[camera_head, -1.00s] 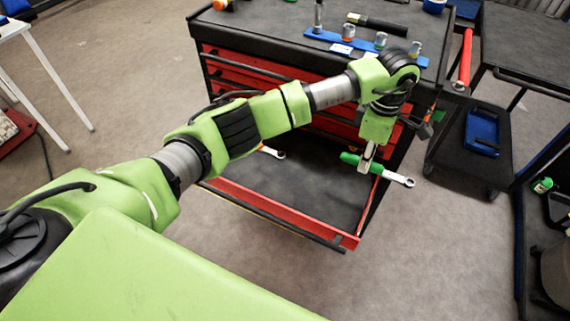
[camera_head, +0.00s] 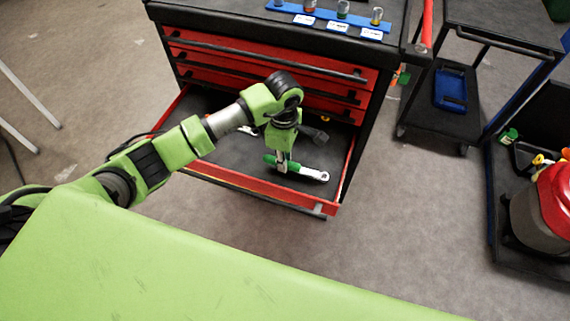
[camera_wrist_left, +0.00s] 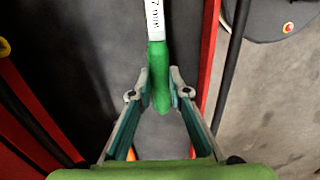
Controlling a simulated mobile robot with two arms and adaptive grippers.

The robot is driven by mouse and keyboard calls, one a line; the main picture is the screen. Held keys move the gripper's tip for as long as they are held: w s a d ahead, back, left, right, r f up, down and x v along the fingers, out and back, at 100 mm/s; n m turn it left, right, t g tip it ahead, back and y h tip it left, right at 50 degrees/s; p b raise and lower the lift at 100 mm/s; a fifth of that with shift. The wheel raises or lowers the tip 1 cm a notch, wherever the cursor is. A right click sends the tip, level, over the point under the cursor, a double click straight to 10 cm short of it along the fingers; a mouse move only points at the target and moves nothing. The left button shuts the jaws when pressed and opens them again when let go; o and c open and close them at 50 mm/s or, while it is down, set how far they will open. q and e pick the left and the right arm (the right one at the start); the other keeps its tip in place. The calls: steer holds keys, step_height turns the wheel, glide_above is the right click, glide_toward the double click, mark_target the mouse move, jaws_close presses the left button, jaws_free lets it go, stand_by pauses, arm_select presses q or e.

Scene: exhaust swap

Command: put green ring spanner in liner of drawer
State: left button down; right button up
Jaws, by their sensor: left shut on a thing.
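The green ring spanner (camera_head: 311,173) has a green handle and a silver shank with a ring end. My left gripper (camera_head: 282,164) is shut on its green handle, and the ring end points right in the head view. In the left wrist view the handle (camera_wrist_left: 159,78) sits between the fingertips, with the white-marked shank running up. The spanner is over the dark liner (camera_head: 240,158) of the open red drawer (camera_head: 262,192); whether it touches the liner I cannot tell. My right gripper is not in view.
The drawer belongs to a red and black tool cabinet (camera_head: 270,58). A blue socket rail (camera_head: 330,20) lies on its top. A dark cart with a blue tray (camera_head: 450,88) stands to the right. A red and grey vacuum (camera_head: 545,205) is at far right.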

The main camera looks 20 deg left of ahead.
arm_select(q)
step_height(320, 180, down, 3)
steer(key=shift+d+r+b, duration=0.1)
steer(key=shift+r+b, duration=0.1)
steer(key=shift+b, duration=0.2)
steer(key=shift+r, duration=0.1)
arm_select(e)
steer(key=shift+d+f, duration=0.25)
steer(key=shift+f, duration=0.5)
arm_select(q)
steer(key=c, duration=2.3)
jaws_free()
steer(key=shift+c, duration=0.2)
steer(key=o, duration=0.4)
steer(key=shift+o, duration=0.2)
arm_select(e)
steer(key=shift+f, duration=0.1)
